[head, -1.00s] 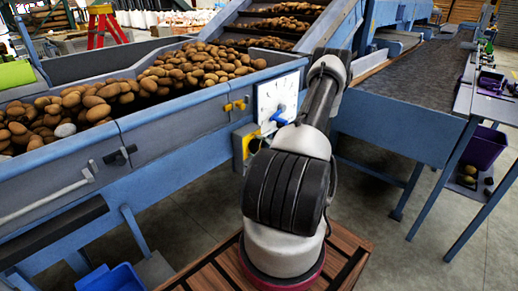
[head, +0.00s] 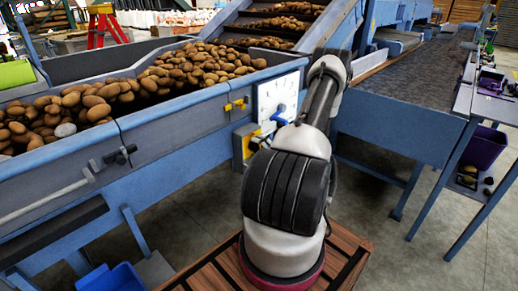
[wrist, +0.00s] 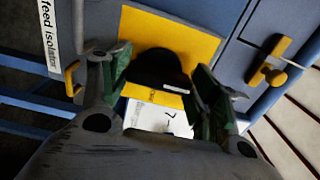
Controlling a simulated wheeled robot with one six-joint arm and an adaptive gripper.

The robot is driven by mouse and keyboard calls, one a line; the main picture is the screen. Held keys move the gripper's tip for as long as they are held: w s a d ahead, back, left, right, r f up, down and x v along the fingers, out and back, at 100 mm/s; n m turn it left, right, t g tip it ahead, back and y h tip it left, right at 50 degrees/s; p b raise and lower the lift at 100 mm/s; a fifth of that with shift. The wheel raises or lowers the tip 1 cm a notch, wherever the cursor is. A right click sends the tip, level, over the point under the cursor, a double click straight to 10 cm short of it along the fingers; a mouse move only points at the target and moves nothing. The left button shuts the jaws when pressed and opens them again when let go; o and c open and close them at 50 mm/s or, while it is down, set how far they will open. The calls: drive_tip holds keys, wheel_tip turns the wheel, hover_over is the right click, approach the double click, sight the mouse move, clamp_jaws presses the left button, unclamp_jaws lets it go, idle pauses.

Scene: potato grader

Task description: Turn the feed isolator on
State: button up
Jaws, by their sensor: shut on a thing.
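The feed isolator shows in the wrist view as a yellow plate (wrist: 205,42) with a dark rounded knob (wrist: 157,68) on it. A white label reading "feed isolator" (wrist: 47,35) is beside it at the left. My gripper (wrist: 160,80) has one finger on each side of the knob and is shut on it. A small pale mark shows on the knob's near side. In the head view the yellow isolator plate (head: 238,149) is on the blue machine's side, left of my arm, which hides part of this area.
A white panel (head: 266,99) with a blue handle (head: 279,117) is just above the isolator. Small yellow fittings (head: 236,104) are left of it. The potato hopper (head: 60,165) runs along the left, and a conveyor (head: 410,95) stands at the right.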

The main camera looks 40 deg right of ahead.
idle(0.3)
drive_tip(key=o, duration=1)
drive_tip(key=shift+s, duration=0.1)
drive_tip(key=s, duration=1.1)
drive_tip(key=shift+s+d, duration=0.4)
drive_tip(key=shift+d, duration=0.05)
